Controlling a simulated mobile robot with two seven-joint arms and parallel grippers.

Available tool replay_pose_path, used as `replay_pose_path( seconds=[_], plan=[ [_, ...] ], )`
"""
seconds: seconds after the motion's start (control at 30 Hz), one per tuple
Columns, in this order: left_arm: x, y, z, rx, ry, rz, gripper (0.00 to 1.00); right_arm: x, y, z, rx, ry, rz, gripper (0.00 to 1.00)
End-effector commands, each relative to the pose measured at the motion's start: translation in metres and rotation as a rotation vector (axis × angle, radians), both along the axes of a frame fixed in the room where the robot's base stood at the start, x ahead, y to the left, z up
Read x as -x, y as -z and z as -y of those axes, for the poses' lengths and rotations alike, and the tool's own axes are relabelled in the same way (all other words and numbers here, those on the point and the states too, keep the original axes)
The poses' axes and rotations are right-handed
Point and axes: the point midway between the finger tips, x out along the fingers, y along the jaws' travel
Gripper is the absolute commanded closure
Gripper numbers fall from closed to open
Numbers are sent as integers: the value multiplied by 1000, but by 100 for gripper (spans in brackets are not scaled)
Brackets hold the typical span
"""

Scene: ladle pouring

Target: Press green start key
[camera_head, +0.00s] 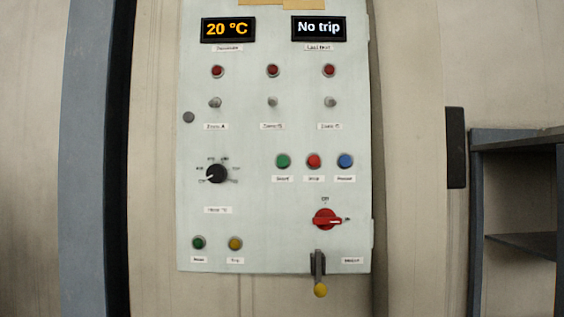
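The green start key (283,161) is a round button on the pale control panel (255,215), right of the panel's middle. It is the leftmost of a row of three, with a small label under it. The red button (314,161) is to its right, and the blue button (345,161) is beyond that. Another green button (199,243) sits at the panel's lower left, beside a yellow one (235,243). Neither of my grippers shows in the head view, and nothing covers the start key.
The panel carries two displays, "20 °C" (228,29) and "No trip" (319,28), red lamps, toggles, a black dial (217,174) and a red rotary switch (326,219). A yellow-tipped lever (319,275) juts below its bottom edge. A dark shelf (515,240) stands at right.

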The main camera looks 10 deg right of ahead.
Motion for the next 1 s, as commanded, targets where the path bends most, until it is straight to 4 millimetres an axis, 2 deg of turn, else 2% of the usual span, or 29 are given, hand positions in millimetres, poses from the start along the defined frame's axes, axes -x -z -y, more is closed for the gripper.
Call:
replay_pose_path(
  seconds=[0.03, 0.1, 1.0],
  plan=[
    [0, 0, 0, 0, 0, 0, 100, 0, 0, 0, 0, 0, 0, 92],
    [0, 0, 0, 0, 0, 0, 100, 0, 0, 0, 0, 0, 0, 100],
    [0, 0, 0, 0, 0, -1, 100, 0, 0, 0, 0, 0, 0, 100]
  ],
)
